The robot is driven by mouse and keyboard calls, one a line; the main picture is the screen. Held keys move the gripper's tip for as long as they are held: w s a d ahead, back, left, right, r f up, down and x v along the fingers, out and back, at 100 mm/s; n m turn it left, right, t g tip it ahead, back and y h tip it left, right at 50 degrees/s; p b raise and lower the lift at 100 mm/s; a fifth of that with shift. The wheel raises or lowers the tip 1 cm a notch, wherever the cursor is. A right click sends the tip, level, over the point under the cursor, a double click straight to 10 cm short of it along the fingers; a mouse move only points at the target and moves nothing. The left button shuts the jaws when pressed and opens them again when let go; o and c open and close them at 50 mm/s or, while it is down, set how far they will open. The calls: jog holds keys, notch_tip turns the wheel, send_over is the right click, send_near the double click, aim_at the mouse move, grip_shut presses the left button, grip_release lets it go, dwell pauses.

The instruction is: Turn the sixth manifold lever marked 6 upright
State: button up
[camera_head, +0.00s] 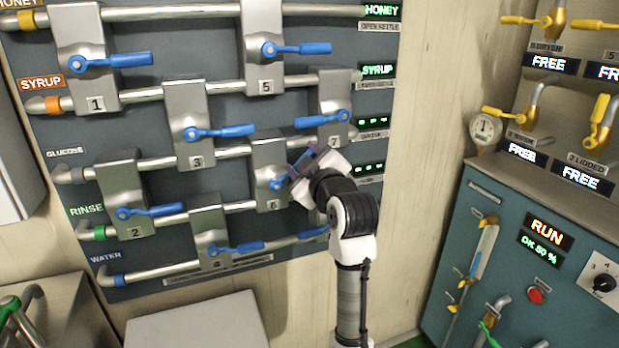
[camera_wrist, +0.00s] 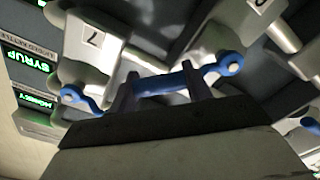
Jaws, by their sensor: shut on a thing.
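The manifold lever 6 is blue, with its round pivot (camera_head: 277,185) on the grey block marked 6 (camera_head: 270,150) in the head view. My gripper (camera_head: 299,171) is at this lever, just right of the pivot, and hides most of the handle. In the wrist view, the blue handle (camera_wrist: 160,85) runs sideways between my two dark fingers (camera_wrist: 162,88), with its pivot (camera_wrist: 232,64) to the right. The gripper is shut on the handle. The lever looks nearly level, tilted slightly up from the pivot in the head view.
Lever 7 (camera_head: 322,120) lies close above my gripper; its block (camera_wrist: 88,55) fills the left of the wrist view. Lever 5 (camera_head: 300,49) is higher up, lever 3 (camera_head: 222,131) to the left, lever 4 (camera_head: 238,248) below. A teal machine (camera_head: 470,215) stands at the right.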

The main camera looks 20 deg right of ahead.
jog(key=n+b, duration=0.1)
jog(key=a+r+n, duration=0.1)
jog(key=n, duration=0.1)
jog(key=shift+a+b, duration=0.25)
jog(key=shift+b, duration=0.1)
jog(key=n, duration=0.1)
jog(key=a+n+b, duration=0.1)
jog(key=shift+s+a+r+n, duration=0.1)
jog(key=shift+a+r+n, duration=0.2)
jog(key=shift+r, duration=0.1)
jog(key=shift+a+r+n+b, duration=0.15)
jog(key=shift+a+n+b, duration=0.55)
jog(key=shift+n, duration=0.3)
jog(key=shift+a+r+n+b, duration=0.15)
jog(key=shift+a+n+b, duration=0.45)
jog(key=shift+n, duration=0.4)
jog(key=shift+a, duration=0.15)
jog(key=o, duration=1.4)
jog(key=shift+s, duration=0.15)
jog(key=s, duration=0.4)
jog(key=s+b, duration=0.1)
jog(key=s, duration=0.4)
jog(key=s+b, duration=0.1)
jog(key=s, duration=0.3)
jog(key=shift+s+d, duration=0.25)
jog(key=shift+s, duration=0.05)
